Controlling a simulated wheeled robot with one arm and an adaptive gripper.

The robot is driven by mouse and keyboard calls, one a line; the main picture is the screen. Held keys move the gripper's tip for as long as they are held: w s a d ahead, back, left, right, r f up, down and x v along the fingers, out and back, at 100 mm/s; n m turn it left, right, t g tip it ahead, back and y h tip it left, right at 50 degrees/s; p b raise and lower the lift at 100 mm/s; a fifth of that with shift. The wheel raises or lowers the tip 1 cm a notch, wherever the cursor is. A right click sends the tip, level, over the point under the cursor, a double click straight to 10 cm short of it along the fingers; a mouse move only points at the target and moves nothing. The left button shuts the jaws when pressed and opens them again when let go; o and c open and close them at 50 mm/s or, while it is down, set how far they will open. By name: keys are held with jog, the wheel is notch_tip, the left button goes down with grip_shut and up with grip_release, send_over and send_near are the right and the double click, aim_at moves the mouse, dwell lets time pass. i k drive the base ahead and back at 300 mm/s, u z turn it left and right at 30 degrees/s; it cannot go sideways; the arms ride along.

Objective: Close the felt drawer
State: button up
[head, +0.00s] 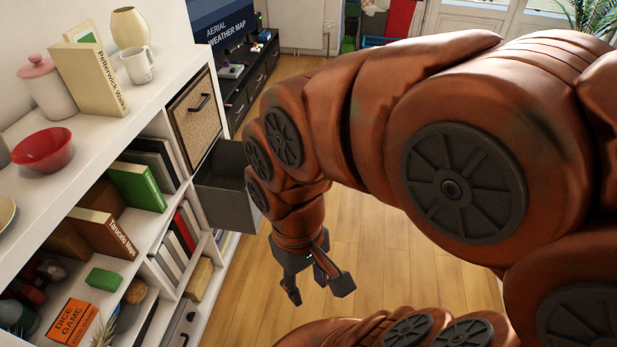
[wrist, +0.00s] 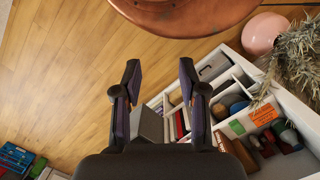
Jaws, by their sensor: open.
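The felt drawer (head: 226,202) is a dark grey box that sticks out of the white cube shelf (head: 166,122), below a cork-fronted drawer. Part of its right side is hidden behind my arm in the head view. In the wrist view a grey surface (wrist: 152,124) beside the left finger looks like this drawer. My gripper (head: 317,287) points down over the floor, to the right of the drawer and nearer the camera. It is apart from the drawer in the head view. Its two fingers are spread with nothing between their tips, as the wrist view (wrist: 159,72) also shows.
The cork-fronted drawer (head: 194,118) with a dark handle is shut. Books, a green box (head: 104,279) and an orange dice game box (head: 74,322) fill other compartments. A mug (head: 138,65) and a red bowl (head: 43,149) stand on top. The wooden floor around my gripper is clear.

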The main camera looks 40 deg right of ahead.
aim_at(226, 201)
jog(key=z, duration=0.6)
jog(key=i, duration=0.45)
jog(key=z, duration=0.55)
jog(key=k, duration=1.25)
jog(key=u, duration=0.1)
jog(key=i, duration=0.55)
jog(key=u, duration=0.9)
jog(key=i, duration=0.95)
jog(key=z, duration=0.1)
